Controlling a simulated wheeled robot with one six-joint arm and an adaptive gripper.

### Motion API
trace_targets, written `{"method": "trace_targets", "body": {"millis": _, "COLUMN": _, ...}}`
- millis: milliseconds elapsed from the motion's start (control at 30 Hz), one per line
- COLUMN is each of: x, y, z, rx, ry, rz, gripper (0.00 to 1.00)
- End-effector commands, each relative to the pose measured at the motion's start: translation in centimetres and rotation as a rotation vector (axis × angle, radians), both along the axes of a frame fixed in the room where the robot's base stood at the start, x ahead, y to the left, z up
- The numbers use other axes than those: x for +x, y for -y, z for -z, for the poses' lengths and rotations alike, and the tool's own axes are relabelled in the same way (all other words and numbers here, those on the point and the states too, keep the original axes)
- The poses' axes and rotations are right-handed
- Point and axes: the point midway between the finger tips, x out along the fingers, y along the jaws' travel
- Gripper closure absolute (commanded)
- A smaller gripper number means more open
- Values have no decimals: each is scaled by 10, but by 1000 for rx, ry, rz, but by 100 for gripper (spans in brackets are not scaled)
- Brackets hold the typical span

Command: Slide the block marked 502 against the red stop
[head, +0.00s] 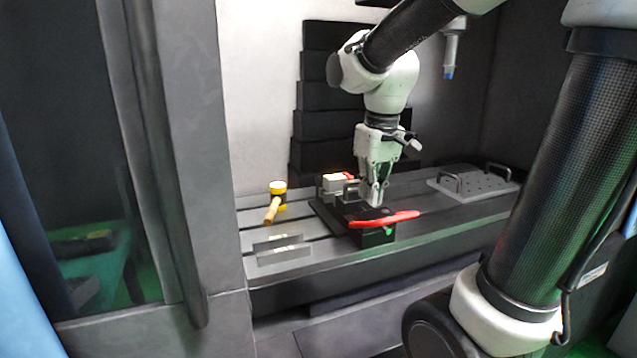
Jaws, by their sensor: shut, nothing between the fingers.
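My gripper (375,203) points down with its fingers shut and empty, over a dark fixture (325,212) on the machine table. A small pale block (334,183) with a yellow top edge sits at the back left of the fixture. A small red part (348,175) shows right beside it, partly hidden. A long red bar or handle (392,219) lies across the front of the fixture, close to my fingertips. I cannot read 502 on anything, nor tell which red part is the stop. Whether my fingertips touch anything is unclear.
A grey plate with handles (472,183) lies at the right. A blue-tipped spindle (450,60) hangs above the back.

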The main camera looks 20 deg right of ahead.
Motion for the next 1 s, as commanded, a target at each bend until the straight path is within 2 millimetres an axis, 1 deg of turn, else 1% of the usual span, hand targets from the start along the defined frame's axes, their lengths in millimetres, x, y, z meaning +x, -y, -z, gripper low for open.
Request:
{"method": "trace_targets", "body": {"millis": 33, "x": 30, "y": -6, "z": 2, "rx": -7, "ry": -32, "rz": -54, "gripper": 100}}
{"method": "trace_targets", "body": {"millis": 67, "x": 47, "y": -9, "z": 2, "rx": -11, "ry": -44, "rz": -93, "gripper": 100}}
{"method": "trace_targets", "body": {"millis": 100, "x": 69, "y": -14, "z": 4, "rx": -16, "ry": -62, "rz": -150, "gripper": 100}}
{"method": "trace_targets", "body": {"millis": 167, "x": 102, "y": -21, "z": 7, "rx": -23, "ry": -85, "rz": -246, "gripper": 100}}
{"method": "trace_targets", "body": {"millis": 200, "x": 122, "y": -26, "z": 10, "rx": -28, "ry": -99, "rz": -314, "gripper": 100}}
{"method": "trace_targets", "body": {"millis": 267, "x": 150, "y": -32, "z": 14, "rx": -33, "ry": -115, "rz": -417, "gripper": 100}}
{"method": "trace_targets", "body": {"millis": 300, "x": 168, "y": -36, "z": 17, "rx": -36, "ry": -123, "rz": -487, "gripper": 100}}
{"method": "trace_targets", "body": {"millis": 367, "x": 194, "y": -42, "z": 21, "rx": -40, "ry": -132, "rz": -599, "gripper": 100}}
{"method": "trace_targets", "body": {"millis": 400, "x": 211, "y": -46, "z": 22, "rx": -44, "ry": -134, "rz": -682, "gripper": 100}}
{"method": "trace_targets", "body": {"millis": 467, "x": 236, "y": -52, "z": 21, "rx": -50, "ry": -131, "rz": -816, "gripper": 100}}
{"method": "trace_targets", "body": {"millis": 500, "x": 248, "y": -54, "z": 17, "rx": -55, "ry": -124, "rz": -901, "gripper": 100}}
{"method": "trace_targets", "body": {"millis": 567, "x": 262, "y": -56, "z": 6, "rx": -67, "ry": -106, "rz": -1017, "gripper": 100}}
{"method": "trace_targets", "body": {"millis": 600, "x": 268, "y": -56, "z": -6, "rx": -78, "ry": -89, "rz": -1089, "gripper": 100}}
{"method": "trace_targets", "body": {"millis": 633, "x": 271, "y": -57, "z": -14, "rx": -85, "ry": -79, "rz": -1140, "gripper": 100}}
{"method": "trace_targets", "body": {"millis": 700, "x": 273, "y": -57, "z": -23, "rx": -94, "ry": -73, "rz": -1247, "gripper": 100}}
{"method": "trace_targets", "body": {"millis": 833, "x": 267, "y": -56, "z": -23, "rx": -90, "ry": -89, "rz": -1393, "gripper": 100}}
{"method": "trace_targets", "body": {"millis": 933, "x": 266, "y": -56, "z": -20, "rx": -92, "ry": -91, "rz": -1443, "gripper": 100}}
{"method": "trace_targets", "body": {"millis": 1000, "x": 266, "y": -56, "z": -15, "rx": -91, "ry": -92, "rz": -1450, "gripper": 100}}
